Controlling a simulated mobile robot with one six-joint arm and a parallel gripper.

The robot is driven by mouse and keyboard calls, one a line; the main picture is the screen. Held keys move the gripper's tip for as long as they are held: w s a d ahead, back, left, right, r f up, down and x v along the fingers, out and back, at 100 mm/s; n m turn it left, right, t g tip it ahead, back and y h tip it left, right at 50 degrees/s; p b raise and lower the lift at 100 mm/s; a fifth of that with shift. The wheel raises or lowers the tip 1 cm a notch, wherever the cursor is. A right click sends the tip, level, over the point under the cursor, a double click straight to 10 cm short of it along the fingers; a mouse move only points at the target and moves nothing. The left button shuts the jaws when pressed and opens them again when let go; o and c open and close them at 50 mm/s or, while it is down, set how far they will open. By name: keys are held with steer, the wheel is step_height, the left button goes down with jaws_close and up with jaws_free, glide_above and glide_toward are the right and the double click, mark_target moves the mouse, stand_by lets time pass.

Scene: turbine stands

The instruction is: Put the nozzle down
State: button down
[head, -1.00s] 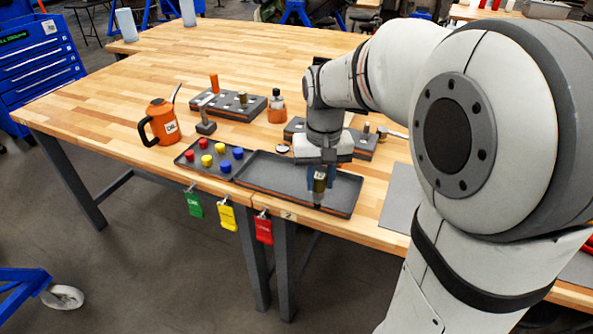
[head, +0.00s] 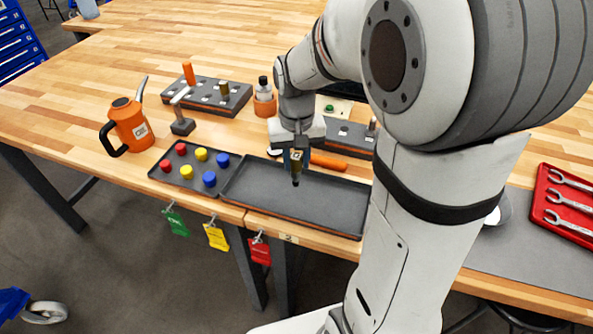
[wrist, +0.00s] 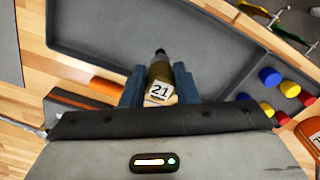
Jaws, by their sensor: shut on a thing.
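The nozzle (wrist: 160,73) is a brass-coloured piece with a dark tip and a white label reading 21. My gripper (head: 296,165) is shut on it and holds it tip down over the grey tray (head: 330,203). In the wrist view the blue fingers of my gripper (wrist: 160,87) stand on both sides of the nozzle. The tray is empty around it. I cannot tell whether the tip touches the tray floor.
A smaller tray (head: 190,180) with red, yellow and blue caps adjoins on the left. An orange oil can (head: 130,125) stands farther left. A red wrench tray (head: 568,203) lies right.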

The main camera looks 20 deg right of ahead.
mark_target(298, 172)
steer(key=shift+d+f, duration=0.15)
steer(key=shift+f, duration=1.9)
steer(key=shift+f, duration=0.1)
steer(key=c, duration=1.1)
jaws_free()
step_height(298, 172, up, 11)
steer(key=shift+r, duration=0.5)
steer(key=s+f+t, duration=0.1)
steer(key=s, duration=0.3)
steer(key=s+n+t, duration=0.1)
steer(key=s, duration=0.4)
steer(key=s+f+t, duration=0.1)
steer(key=s, duration=0.3)
steer(key=shift+s+a+f, duration=0.2)
steer(key=shift+s+f, duration=0.1)
steer(key=shift+s, duration=0.1)
